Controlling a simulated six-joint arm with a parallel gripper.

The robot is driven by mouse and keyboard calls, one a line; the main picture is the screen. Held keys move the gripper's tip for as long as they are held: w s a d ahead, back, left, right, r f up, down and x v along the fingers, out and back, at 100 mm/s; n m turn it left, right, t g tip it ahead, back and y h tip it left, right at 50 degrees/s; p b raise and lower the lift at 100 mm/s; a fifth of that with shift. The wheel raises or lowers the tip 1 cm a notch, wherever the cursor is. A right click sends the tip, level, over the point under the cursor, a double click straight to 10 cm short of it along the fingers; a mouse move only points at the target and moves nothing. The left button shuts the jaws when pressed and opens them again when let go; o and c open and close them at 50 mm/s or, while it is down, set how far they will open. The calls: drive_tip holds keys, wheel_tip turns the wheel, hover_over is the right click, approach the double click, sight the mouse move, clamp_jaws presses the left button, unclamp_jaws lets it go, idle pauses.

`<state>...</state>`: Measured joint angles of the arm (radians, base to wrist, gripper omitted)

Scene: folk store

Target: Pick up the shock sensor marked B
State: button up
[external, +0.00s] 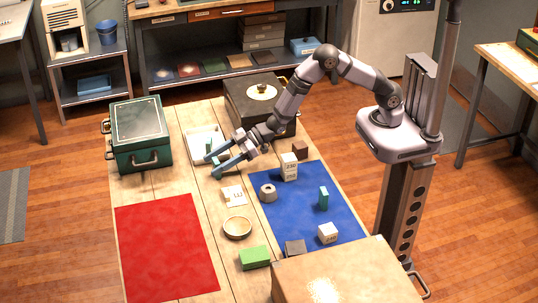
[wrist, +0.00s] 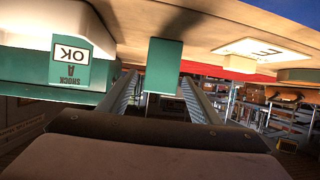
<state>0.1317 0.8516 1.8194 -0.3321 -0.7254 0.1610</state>
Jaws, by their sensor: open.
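The picture from my wrist is upside down. My gripper (wrist: 158,100) is open, with a plain teal upright block (wrist: 165,65) ahead between its fingers; no marking shows on it. Left of it, a teal piece labelled "OK" and "SHOCK" (wrist: 70,60) stands by the white tray (external: 199,133); a small mark like an A is on its label. In the external view my gripper (external: 223,160) is low over the table beside the tray and its fingers partly hide what lies there. Another teal upright block (external: 323,198) stands on the blue mat. I cannot read a B anywhere.
A green case (external: 140,128) stands left of the tray and a dark case (external: 262,100) behind. The blue mat (external: 300,222) holds several small blocks and a ring. A white card piece (external: 233,195) and a round bowl (external: 237,227) lie nearby. The red mat (external: 165,250) is bare.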

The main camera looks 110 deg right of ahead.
sight(216, 160)
drive_tip(key=shift+c, duration=0.6)
drive_tip(key=c, duration=1.1)
drive_tip(key=shift+o, duration=0.2)
drive_tip(key=shift+r, duration=0.1)
wheel_tip(216, 160, up, 10)
drive_tip(key=shift+f+b, duration=0.1)
drive_tip(key=shift+b, duration=0.45)
